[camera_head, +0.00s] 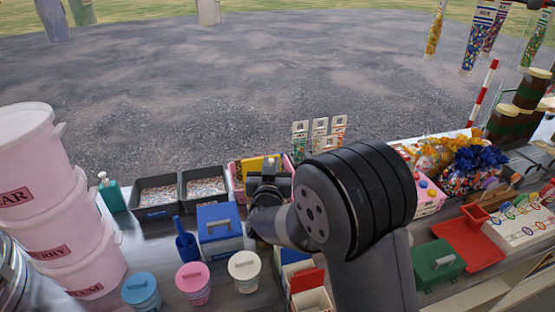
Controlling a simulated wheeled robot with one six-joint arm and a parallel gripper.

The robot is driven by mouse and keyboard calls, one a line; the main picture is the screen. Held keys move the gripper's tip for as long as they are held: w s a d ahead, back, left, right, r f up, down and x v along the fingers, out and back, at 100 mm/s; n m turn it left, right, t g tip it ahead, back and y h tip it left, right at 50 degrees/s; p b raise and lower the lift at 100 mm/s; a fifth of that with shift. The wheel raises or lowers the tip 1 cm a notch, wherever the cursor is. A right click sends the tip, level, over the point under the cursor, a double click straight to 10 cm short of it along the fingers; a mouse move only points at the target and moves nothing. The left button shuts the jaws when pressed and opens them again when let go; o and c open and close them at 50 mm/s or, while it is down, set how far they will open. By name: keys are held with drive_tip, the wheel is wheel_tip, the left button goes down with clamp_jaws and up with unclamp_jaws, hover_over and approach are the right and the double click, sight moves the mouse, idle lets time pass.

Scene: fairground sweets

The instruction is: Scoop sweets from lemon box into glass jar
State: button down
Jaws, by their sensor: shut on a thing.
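My gripper (268,180) is in the middle of the counter, at the end of my arm, over a pink-edged box (236,177). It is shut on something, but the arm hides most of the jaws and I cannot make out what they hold. A yellow piece (250,165) shows right beside the gripper; I cannot tell whether it is held or part of the box. I cannot pick out a lemon label. Lidded jars (529,88) with cream lids stand at the far right; I cannot tell which jar is the glass one. A blue scoop (187,242) stands left of a blue-lidded box (219,225).
Two dark trays of sweets (158,194) lie left of the gripper. Lidded tubs in blue (141,290), pink (193,281) and cream (244,270) line the front. Stacked pink buckets (60,215) stand left. A red tray (470,240) and green box (437,263) lie right.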

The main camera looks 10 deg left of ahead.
drive_tip(key=shift+f+b, duration=0.8)
drive_tip(key=shift+f, duration=1.1)
drive_tip(key=shift+s+d+f+b, duration=0.15)
drive_tip(key=shift+f+b, duration=2.05)
drive_tip(key=shift+b, duration=0.2)
drive_tip(key=shift+r+p, duration=2.3)
drive_tip(key=shift+r, duration=1.75)
